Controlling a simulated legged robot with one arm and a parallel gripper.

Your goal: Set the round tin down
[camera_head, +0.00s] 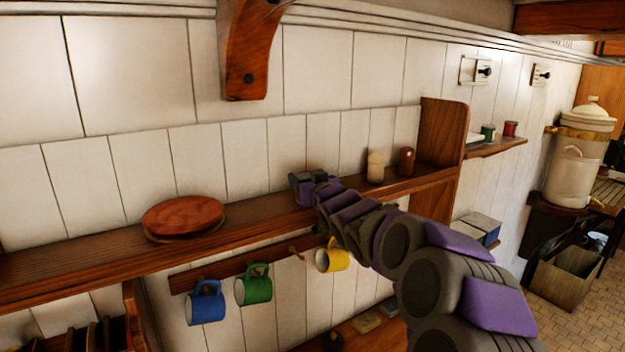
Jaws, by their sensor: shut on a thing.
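My gripper (308,184) is at the far end of my purple and grey arm, at the wooden wall shelf (268,213). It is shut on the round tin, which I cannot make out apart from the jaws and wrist. I cannot tell whether the tin touches the shelf.
A round wooden board (183,217) lies on the shelf to the left. Two shakers, one pale (375,166) and one brown (406,161), stand right of my gripper. Blue (206,303), green (254,286) and yellow (331,257) mugs hang below. Shelf surface between board and gripper is clear.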

